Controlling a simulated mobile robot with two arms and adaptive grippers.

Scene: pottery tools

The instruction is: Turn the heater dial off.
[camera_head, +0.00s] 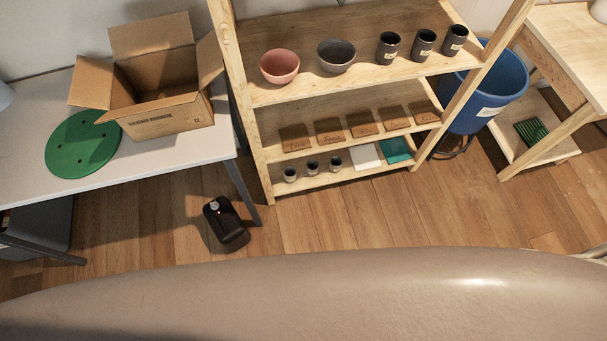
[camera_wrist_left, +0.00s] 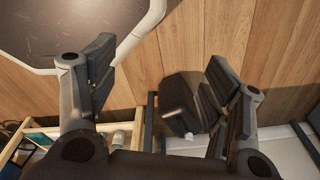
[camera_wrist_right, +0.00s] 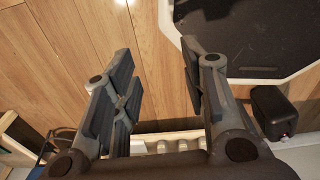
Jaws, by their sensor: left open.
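The heater (camera_head: 229,226) is a small black box on the wooden floor, in front of the shelf and beside the grey table's leg. A small pale dial (camera_head: 214,205) shows on its top end; its setting is too small to read. In the left wrist view the heater (camera_wrist_left: 184,102) lies beyond my left gripper (camera_wrist_left: 160,62), near its right finger. That gripper is open and empty. In the right wrist view the heater (camera_wrist_right: 272,112) is at the right, outside the fingers of my right gripper (camera_wrist_right: 158,58), which is open and empty. Neither gripper shows in the head view.
A grey table (camera_head: 185,158) at left holds a cardboard box (camera_head: 165,118) and a green disc (camera_head: 70,145). A wooden shelf (camera_head: 290,95) with bowls and cups stands behind the heater. A blue bin (camera_head: 490,90) is at right. The floor (camera_head: 340,215) right of the heater is clear.

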